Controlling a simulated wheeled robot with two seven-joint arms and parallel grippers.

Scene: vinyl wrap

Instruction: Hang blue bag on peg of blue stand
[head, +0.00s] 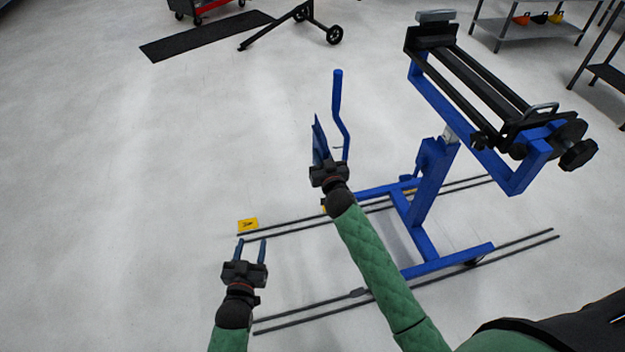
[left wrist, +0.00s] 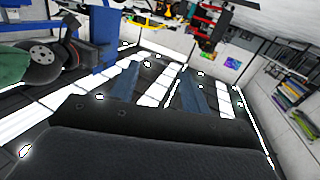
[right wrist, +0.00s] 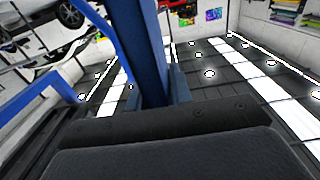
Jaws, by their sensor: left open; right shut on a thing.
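The blue stand (head: 427,190) stands right of centre in the head view. Its bent blue upright (head: 341,120) rises near my right gripper, with a small dark peg-like piece (head: 338,147) low on it. My right gripper (head: 326,165) is shut on the blue bag (head: 320,138), which is thin and nearly edge-on just left of the upright. The bag (right wrist: 145,50) also shows between the fingers in the right wrist view. I cannot tell whether the bag touches the peg. My left gripper (head: 251,248) is open and empty, lower left of the right one.
A black roller frame (head: 480,80) sits on the stand's upper right. Dark floor rails (head: 300,321) run under the stand's base. A small yellow sign (head: 248,226) lies on the floor near my left gripper.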

